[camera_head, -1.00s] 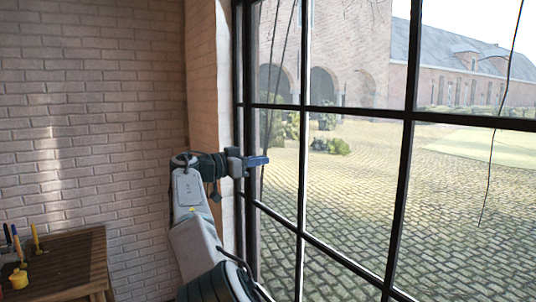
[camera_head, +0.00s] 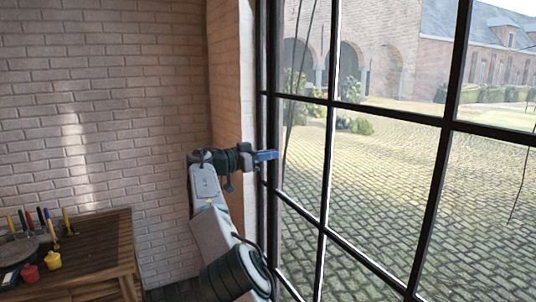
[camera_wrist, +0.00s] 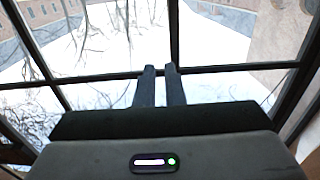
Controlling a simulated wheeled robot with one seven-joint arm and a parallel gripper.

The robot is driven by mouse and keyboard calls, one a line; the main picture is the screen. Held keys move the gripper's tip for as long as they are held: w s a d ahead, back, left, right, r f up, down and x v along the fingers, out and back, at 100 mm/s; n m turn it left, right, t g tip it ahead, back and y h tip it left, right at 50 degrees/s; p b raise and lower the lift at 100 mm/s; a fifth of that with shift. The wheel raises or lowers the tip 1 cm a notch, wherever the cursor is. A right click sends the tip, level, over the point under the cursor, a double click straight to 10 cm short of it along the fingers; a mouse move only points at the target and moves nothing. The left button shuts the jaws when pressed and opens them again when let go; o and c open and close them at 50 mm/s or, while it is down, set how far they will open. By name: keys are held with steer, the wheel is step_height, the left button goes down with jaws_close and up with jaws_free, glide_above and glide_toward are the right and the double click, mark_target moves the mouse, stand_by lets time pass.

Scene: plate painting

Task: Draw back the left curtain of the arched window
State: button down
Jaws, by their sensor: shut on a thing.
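The tall window (camera_head: 440,120) fills the right half of the head view, with dark bars and clear panes. Thin dark strands (camera_head: 292,100) hang before its left panes and run down towards my gripper (camera_head: 277,155). They look like the edge of the left curtain, though no broad cloth shows. My gripper is at the window's left edge, pointing right. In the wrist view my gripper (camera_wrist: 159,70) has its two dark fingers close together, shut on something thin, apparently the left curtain. What lies between the fingertips is too fine to make out.
A white brick wall (camera_head: 100,110) stands left of the window. A wooden table (camera_head: 105,245) with brushes, a red pot (camera_head: 30,273) and a yellow pot (camera_head: 53,260) is at the lower left. Another dark strand (camera_head: 520,185) hangs at the far right.

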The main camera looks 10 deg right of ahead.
steer(key=c, duration=1.5)
jaws_free()
steer(key=shift+p+v, duration=0.6)
steer(key=shift+v, duration=6.35)
